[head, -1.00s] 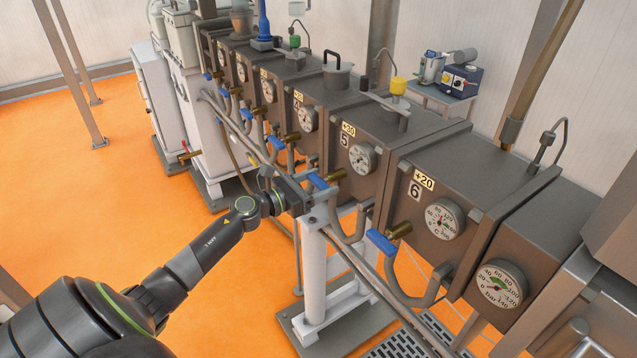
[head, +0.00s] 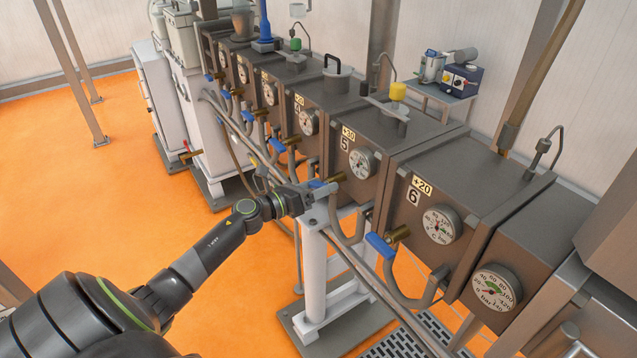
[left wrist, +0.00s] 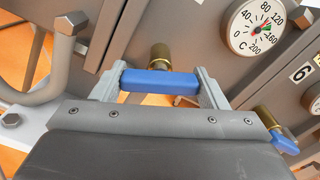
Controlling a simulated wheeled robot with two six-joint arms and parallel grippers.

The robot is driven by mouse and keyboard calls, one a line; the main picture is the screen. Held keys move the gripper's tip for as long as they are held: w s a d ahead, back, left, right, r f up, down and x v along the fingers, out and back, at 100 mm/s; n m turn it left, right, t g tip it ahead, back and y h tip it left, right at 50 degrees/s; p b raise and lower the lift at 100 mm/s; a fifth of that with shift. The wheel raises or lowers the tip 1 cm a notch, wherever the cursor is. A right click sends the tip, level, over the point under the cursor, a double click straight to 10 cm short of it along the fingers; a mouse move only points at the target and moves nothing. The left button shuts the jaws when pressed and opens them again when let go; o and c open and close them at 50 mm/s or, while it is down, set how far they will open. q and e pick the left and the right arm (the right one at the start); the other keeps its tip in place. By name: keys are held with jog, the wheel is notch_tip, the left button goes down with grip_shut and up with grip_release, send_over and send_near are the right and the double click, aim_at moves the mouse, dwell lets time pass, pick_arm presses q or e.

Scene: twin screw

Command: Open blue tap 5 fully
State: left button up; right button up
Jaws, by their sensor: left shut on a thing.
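Blue tap 5 is on the pipe below the box marked 5 (head: 346,144). Its blue handle (left wrist: 160,82) lies crosswise between the two fingers of my left gripper (left wrist: 158,88) in the left wrist view, with its brass body (left wrist: 160,56) just behind. In the head view my left gripper (head: 318,191) reaches the tap, its fingers covering most of the blue handle; the brass end (head: 338,178) shows beyond. The gripper is shut on the handle, a finger at each end. My right gripper is not in view.
Blue tap 6 (head: 380,245) is to the right and nearer, below box 6 (head: 413,197). Other blue taps line the row to the back left. A grey curved pipe (head: 350,232) and a white post (head: 315,265) stand close by the gripper. Orange floor is open at left.

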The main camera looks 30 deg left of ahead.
pick_arm(q)
jog(key=n+p, duration=0.1)
jog(key=n, duration=0.1)
jog(key=n+p, duration=0.1)
jog(key=shift+r+n, duration=0.2)
jog(key=shift+n, duration=0.2)
jog(key=n+p, duration=0.2)
jog(key=n, duration=0.1)
jog(key=shift+n, duration=0.3)
jog(key=n+p, duration=0.2)
jog(key=n, duration=0.1)
jog(key=shift+n, duration=0.4)
jog(key=shift+n+p, duration=0.4)
jog(key=shift+n, duration=0.4)
jog(key=shift+f, duration=0.1)
jog(key=o, duration=1)
jog(key=shift+c, duration=0.2)
jog(key=shift+f, duration=0.1)
